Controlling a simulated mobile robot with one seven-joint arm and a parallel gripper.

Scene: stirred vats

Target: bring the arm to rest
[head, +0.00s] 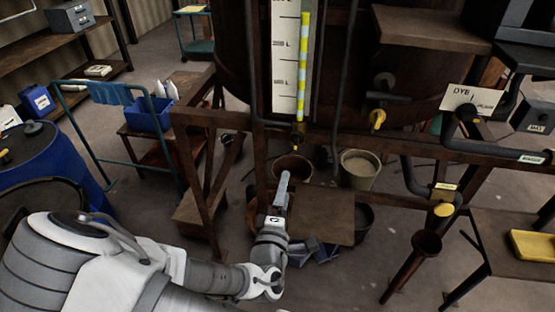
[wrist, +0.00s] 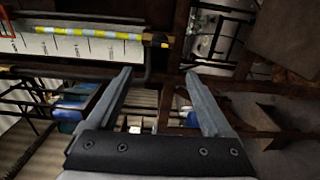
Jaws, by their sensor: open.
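My gripper (head: 281,190) is raised in the middle of the head view, in front of the vat's rusty frame and below the level gauge. In the wrist view my gripper (wrist: 158,75) shows two grey fingers spread wide apart with nothing between them. It is open and empty. My white and grey arm reaches in from the lower left of the head view. I cannot tell how far the fingers are from the frame behind them.
The vat (head: 235,50) bears a gauge with a yellow-striped tube (head: 303,65). Buckets (head: 359,169) stand beneath. A blue drum (head: 45,165) and a trolley with a blue bin (head: 148,115) are left. Pipes with yellow-capped ends (head: 443,209) and a yellow tray (head: 533,245) are right.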

